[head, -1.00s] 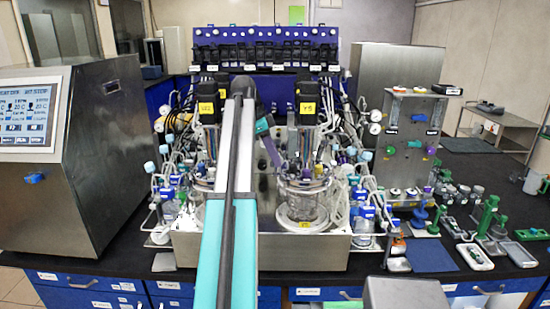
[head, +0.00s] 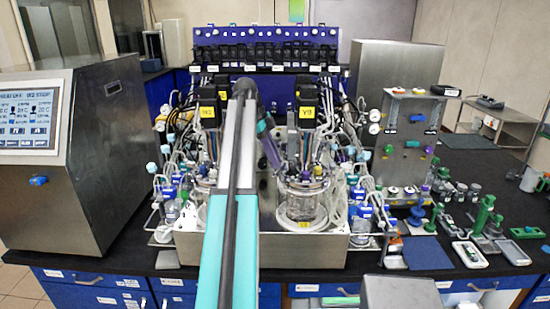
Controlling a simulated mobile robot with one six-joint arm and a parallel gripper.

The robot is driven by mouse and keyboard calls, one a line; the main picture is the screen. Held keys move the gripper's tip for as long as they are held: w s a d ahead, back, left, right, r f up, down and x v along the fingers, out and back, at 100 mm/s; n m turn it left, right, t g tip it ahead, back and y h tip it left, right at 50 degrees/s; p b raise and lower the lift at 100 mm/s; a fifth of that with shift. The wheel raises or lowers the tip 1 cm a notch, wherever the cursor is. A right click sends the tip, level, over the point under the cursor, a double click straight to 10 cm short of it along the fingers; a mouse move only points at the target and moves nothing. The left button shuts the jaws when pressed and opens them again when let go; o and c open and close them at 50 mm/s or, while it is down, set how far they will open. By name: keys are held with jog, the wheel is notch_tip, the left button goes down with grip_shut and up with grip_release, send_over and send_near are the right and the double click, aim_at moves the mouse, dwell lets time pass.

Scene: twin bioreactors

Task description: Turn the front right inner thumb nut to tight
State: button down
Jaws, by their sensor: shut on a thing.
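The right bioreactor vessel (head: 301,205) is a clear glass jar standing in the steel tray, with a crowded head plate of tubes and fittings on top. My arm comes up from the bottom centre, bends at the top, and its wrist points down to the right. My gripper (head: 284,170) is at the left side of this vessel's head plate, small in the view. Its jaws are shut on a small part there, consistent with the thumb nut. The nut itself is hidden by the jaws and fittings, so its turn cannot be read.
The left vessel (head: 200,190) is partly hidden behind my arm. Tubes and blue clamps crowd both sides. A steel cabinet with a screen (head: 28,119) stands at left. A blue mat (head: 427,253) and green-handled tools (head: 484,214) lie on the bench at right.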

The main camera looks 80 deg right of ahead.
jog(key=c, duration=1.7)
grip_release()
jog(key=shift+f+n+b, duration=0.15)
jog(key=shift+n+b, duration=0.25)
jog(key=shift+b, duration=0.4)
jog(key=shift+h+b, duration=0.3)
